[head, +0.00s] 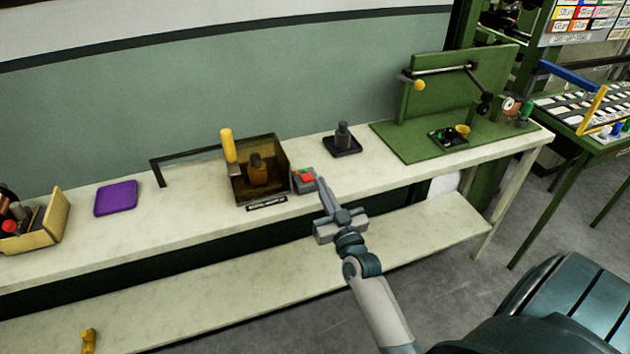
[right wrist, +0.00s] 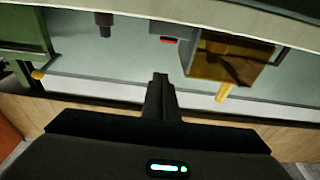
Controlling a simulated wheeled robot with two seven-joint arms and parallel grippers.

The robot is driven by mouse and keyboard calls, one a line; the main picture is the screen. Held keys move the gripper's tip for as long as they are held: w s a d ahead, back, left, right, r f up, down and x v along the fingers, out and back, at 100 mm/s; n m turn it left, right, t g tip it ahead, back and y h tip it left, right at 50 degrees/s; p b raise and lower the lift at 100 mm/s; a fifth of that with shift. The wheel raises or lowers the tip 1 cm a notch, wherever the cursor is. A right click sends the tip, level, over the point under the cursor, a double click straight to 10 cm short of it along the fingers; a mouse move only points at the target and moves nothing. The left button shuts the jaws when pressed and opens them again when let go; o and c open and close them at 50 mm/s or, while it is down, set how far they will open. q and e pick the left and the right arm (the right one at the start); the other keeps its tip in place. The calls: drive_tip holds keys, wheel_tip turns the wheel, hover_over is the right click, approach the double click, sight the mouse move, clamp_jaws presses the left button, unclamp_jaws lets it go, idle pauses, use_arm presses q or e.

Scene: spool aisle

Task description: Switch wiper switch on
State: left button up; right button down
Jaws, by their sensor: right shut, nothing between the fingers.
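A small grey switch box (head: 304,180) with a red and a green part on top sits on the bench, just right of a brown see-through case (head: 284,153). No readable label names it as the wiper switch. My right gripper (head: 323,184) is shut and empty, fingers pointing toward the bench, a little right of the switch box in the head view. I cannot tell whether it touches anything. In the right wrist view the shut fingers (right wrist: 160,78) point toward the red part (right wrist: 168,40), with a gap in the picture. My left gripper is not in view.
The case has a yellow handle (head: 228,146). A black stand (head: 342,140) and a green fixture (head: 425,125) with a lever stand to the right. A purple pad (head: 116,198) and a yellow bin (head: 50,222) lie left. Bench space between pad and case is mostly clear.

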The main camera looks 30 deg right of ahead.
drive_tip(key=r+p, duration=0.1)
drive_tip(key=p, duration=0.1)
hover_over(307, 178)
drive_tip(key=s, duration=0.3)
drive_tip(key=shift+s+d+r, duration=0.1)
drive_tip(key=shift+s+r, duration=0.1)
wheel_tip(307, 178, down, 3)
drive_tip(key=shift+s+r, duration=0.15)
drive_tip(key=shift+s+f, duration=0.15)
drive_tip(key=shift+f, duration=0.4)
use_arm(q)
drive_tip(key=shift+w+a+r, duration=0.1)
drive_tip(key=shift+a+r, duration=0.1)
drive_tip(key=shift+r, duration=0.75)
use_arm(e)
drive_tip(key=shift+f, duration=0.25)
drive_tip(key=shift+f+b, duration=0.15)
drive_tip(key=shift+b, duration=0.35)
drive_tip(key=t+b, duration=0.1)
drive_tip(key=b, duration=0.2)
drive_tip(key=shift+f, duration=0.35)
drive_tip(key=shift+r, duration=0.1)
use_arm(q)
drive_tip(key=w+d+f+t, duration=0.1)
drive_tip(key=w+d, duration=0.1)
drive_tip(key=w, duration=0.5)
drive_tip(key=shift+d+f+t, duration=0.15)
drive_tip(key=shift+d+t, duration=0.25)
